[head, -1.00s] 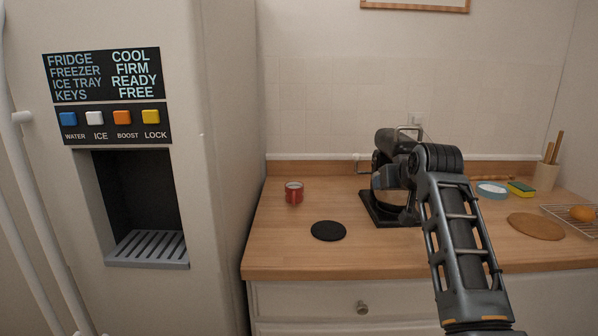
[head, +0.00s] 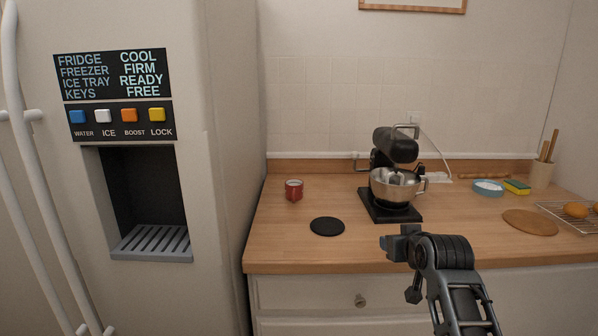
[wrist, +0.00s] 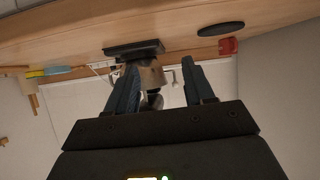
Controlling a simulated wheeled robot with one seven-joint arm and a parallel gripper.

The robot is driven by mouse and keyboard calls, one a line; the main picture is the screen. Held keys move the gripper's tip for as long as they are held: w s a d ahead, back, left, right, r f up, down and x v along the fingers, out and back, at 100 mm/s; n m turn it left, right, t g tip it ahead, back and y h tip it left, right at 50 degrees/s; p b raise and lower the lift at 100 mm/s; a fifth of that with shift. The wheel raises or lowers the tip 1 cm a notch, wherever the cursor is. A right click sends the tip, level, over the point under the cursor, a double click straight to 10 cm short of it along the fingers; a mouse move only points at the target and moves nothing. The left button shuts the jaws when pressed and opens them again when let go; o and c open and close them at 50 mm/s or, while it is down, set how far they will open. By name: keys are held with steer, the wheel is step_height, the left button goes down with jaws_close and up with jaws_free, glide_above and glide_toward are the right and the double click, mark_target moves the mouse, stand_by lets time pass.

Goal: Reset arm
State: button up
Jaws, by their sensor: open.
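My gripper (wrist: 160,66) is open in the wrist view, with its two blue-grey fingers apart and nothing held between them. The wrist view is upside down and shows the stand mixer (wrist: 150,75) beyond the fingers, partly hidden by them. In the head view my arm is folded low at the bottom right, in front of the counter edge. The fingers are hard to make out there. The black mixer (head: 397,145) with its steel bowl stands clear behind the arm, on the counter.
The wooden counter (head: 285,240) holds a red mug (head: 294,190), a black round mat (head: 327,227), a blue dish (head: 488,187), a sponge (head: 516,187), a round board (head: 530,222) and a wire rack (head: 575,212). A fridge (head: 225,130) with a dispenser stands at left.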

steer(key=s+f, duration=0.5)
steer(key=s, duration=0.5)
steer(key=s+f+t, duration=0.1)
steer(key=s+f, duration=0.5)
steer(key=s, duration=0.5)
steer(key=s+f, duration=0.5)
steer(key=s, duration=0.5)
steer(key=s+f+v, duration=0.1)
steer(key=f+v, duration=0.1)
steer(key=v, duration=0.6)
steer(key=s+f+v, duration=0.1)
steer(key=f+v, duration=0.1)
steer(key=v, duration=0.7)
steer(key=s+a+r+t, duration=0.1)
steer(key=s+r, duration=1)
steer(key=s, duration=0.1)
steer(key=shift+s+r+t, duration=0.3)
steer(key=shift+r, duration=0.05)
steer(key=shift+a, duration=0.1)
steer(key=shift+c, duration=0.4)
